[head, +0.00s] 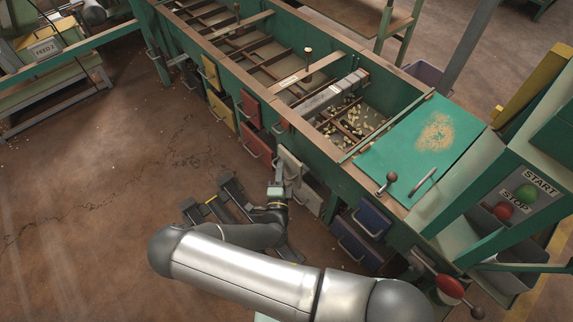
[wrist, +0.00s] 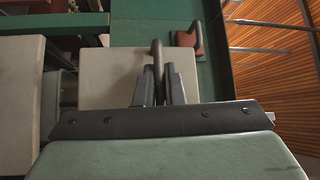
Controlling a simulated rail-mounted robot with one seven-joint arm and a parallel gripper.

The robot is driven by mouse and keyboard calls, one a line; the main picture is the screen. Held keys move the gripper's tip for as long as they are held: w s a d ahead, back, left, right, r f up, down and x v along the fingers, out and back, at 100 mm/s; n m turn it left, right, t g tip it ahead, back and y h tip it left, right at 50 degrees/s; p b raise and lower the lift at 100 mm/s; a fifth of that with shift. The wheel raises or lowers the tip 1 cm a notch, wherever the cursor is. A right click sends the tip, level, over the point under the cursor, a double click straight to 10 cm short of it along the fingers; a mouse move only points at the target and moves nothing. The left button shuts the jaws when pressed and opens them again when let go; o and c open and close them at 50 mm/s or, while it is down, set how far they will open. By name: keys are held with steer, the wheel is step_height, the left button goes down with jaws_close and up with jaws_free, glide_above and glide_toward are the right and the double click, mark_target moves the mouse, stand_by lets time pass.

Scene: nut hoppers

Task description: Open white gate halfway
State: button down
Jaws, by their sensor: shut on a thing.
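The white gate (head: 292,167) is a pale panel on the near side of the long green hopper, roughly mid-length. In the wrist view the white gate (wrist: 108,72) is a flat off-white panel with a dark upright bar handle (wrist: 157,58). My gripper (head: 279,175) is at this panel, reaching in from the floor side. In the wrist view the fingers of my gripper (wrist: 159,84) are closed together around the lower part of the handle. The fingers hide where they touch it. How far the gate stands open cannot be told.
Another pale panel (head: 308,199) sits just right of my gripper. Red gates (head: 257,141) are to the left, with yellow gates (head: 221,113) beyond. Blue gates (head: 373,219) are to the right. A START/STOP panel (head: 515,197) stands far right.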

steer(key=c, duration=1.5)
jaws_free()
steer(key=s+p, duration=0.1)
steer(key=s, duration=0.4)
steer(key=s+f+p, duration=0.1)
steer(key=s, duration=0.5)
steer(key=s+f+p, duration=0.1)
steer(key=s, duration=0.5)
steer(key=shift+s+a+f, duration=0.1)
steer(key=shift+a+f, duration=0.1)
